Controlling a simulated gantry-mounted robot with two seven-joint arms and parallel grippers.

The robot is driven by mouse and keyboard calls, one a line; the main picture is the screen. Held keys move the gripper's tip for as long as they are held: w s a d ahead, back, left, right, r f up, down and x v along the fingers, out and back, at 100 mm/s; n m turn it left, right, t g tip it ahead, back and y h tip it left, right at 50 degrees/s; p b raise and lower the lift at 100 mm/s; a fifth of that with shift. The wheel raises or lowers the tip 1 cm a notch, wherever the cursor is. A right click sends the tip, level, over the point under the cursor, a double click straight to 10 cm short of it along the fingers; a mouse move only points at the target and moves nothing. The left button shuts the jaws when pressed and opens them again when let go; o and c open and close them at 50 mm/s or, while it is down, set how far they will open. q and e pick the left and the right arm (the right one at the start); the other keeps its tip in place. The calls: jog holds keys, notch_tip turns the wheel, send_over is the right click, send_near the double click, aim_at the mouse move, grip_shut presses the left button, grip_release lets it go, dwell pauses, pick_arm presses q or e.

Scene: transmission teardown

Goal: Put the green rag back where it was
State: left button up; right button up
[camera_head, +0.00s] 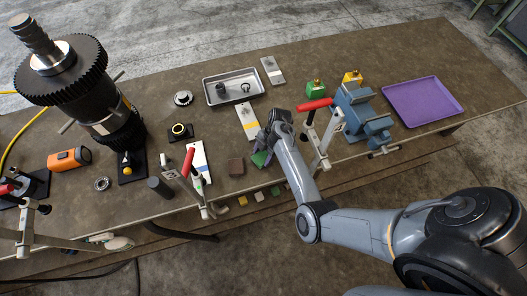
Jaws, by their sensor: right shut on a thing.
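The green rag (260,158) is a small dark green patch on the brown workbench (335,190), near the middle of its front part. My right gripper (265,146) reaches in from the lower right and is shut on the rag. The gripper and wrist cover part of the rag, and I cannot tell whether it touches the bench top. My left gripper is not in view.
A red-handled clamp (318,135) and a blue vise (360,112) stand to the right. A metal tray (233,88) and purple tray (422,101) lie farther back. A large gear shaft (92,95) stands left.

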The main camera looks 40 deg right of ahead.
jog(key=shift+f, duration=0.25)
jog(key=o, duration=1)
jog(key=shift+f, duration=0.1)
jog(key=shift+r, duration=0.2)
jog(key=shift+v, duration=2.75)
